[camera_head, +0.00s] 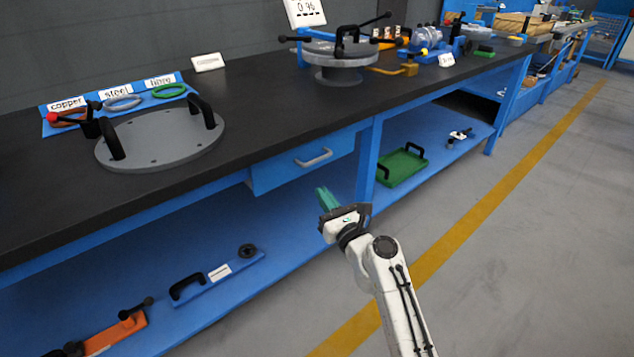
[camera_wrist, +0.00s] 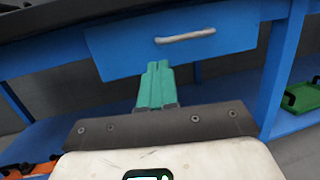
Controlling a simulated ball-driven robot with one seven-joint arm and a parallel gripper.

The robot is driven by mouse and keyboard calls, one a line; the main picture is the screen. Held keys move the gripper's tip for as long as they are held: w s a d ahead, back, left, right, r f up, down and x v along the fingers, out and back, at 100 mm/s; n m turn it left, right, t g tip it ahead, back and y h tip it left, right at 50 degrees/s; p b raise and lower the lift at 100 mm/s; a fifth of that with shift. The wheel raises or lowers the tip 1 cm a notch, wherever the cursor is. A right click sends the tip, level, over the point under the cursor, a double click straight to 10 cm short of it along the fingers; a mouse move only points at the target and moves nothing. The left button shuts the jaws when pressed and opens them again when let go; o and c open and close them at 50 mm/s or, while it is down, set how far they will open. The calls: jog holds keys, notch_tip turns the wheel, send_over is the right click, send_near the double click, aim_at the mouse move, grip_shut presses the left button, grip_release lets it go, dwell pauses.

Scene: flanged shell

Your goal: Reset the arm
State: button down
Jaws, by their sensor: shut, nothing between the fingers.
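My gripper (camera_head: 326,197) has teal fingers and is in front of the workbench, below the bench top and just below and to the right of the blue drawer (camera_head: 300,165). In the wrist view the fingers (camera_wrist: 156,82) are shut against each other with nothing between them. They point toward the drawer front (camera_wrist: 130,47), which has a silver handle (camera_wrist: 185,36). The drawer appears closed. My white arm reaches up from the bottom of the head view.
The black bench top (camera_head: 250,125) carries a round flanged plate (camera_head: 160,138) with black handles and a flanged vessel (camera_head: 338,60). The lower blue shelf (camera_head: 270,225) holds a green tray (camera_head: 402,167), a blue bar (camera_head: 220,275) and an orange tool (camera_head: 115,335). Open floor lies right.

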jog(key=s+d+f+n+g, duration=0.25)
jog(key=s+f+n, duration=0.25)
jog(key=s+n, duration=0.25)
jog(key=s+d+f+n+g+p, duration=0.1)
jog(key=s+f+n+g, duration=0.4)
jog(key=s, duration=0.4)
jog(key=s+d+f+n+g, duration=0.2)
jog(key=s+f+n, duration=0.2)
jog(key=s+n, duration=0.35)
jog(key=s+d+f+n+g+h, duration=0.2)
jog(key=s+d+n+g+h, duration=0.3)
jog(key=s, duration=0.6)
jog(key=s+d+f+n+g+h, duration=0.15)
jog(key=s+d+n, duration=0.25)
jog(key=s+d, duration=0.45)
jog(key=s+d+r+n+g+h+p, duration=0.1)
jog(key=s+d+r+n+h+p, duration=0.15)
jog(key=s, duration=0.65)
notch_tip(320, 180, up, 22)
jog(key=p, duration=2)
jog(key=shift+w+m+p, duration=0.3)
jog(key=shift+m, duration=0.15)
